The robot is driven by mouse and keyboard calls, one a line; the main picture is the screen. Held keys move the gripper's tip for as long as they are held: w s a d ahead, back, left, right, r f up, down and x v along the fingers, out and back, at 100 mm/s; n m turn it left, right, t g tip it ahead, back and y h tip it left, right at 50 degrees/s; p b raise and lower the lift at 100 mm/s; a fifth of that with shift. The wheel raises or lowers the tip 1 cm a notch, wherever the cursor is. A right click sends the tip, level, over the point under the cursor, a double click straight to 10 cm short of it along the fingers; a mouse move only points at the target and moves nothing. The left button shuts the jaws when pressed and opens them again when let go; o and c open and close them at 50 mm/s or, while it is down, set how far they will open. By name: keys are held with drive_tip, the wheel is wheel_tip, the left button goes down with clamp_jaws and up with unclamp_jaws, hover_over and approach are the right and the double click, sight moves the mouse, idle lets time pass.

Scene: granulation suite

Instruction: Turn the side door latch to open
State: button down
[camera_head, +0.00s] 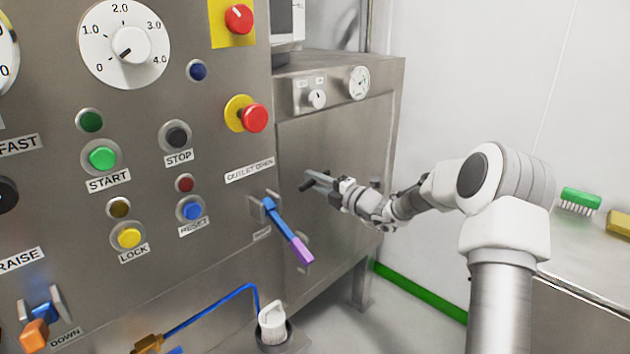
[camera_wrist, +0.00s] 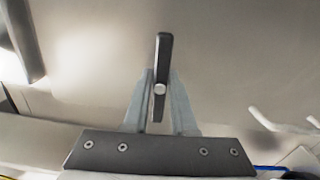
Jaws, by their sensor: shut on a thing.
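The side door latch (camera_wrist: 163,52) is a dark, narrow bar with a round silver pivot. In the wrist view it stands almost upright against the metal door, tilted very slightly. My gripper (camera_wrist: 160,78) has one finger on each side of the bar near the pivot and is shut on it. In the head view, my gripper (camera_head: 322,179) reaches the side cabinet door (camera_head: 345,135) from the right. The dark end of the latch (camera_head: 306,185) shows left of the fingertips; my fingers hide the rest.
A blue and purple outlet lever (camera_head: 285,228) juts out left of my gripper. The control panel (camera_head: 150,205) with buttons and dials fills the left. A gauge (camera_head: 359,83) and small knob (camera_head: 317,99) sit above the door. A green brush (camera_head: 580,200) lies on the right-hand bench.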

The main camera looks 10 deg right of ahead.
drive_tip(key=n, duration=0.4)
drive_tip(key=n+b, duration=0.1)
drive_tip(key=n, duration=0.3)
drive_tip(key=shift+f+n, duration=0.1)
drive_tip(key=shift+n, duration=0.3)
drive_tip(key=n+b, duration=0.3)
drive_tip(key=n, duration=0.1)
drive_tip(key=shift+n, duration=0.3)
drive_tip(key=shift+n+b, duration=1.15)
drive_tip(key=shift+n, duration=0.45)
drive_tip(key=c, duration=0.7)
unclamp_jaws()
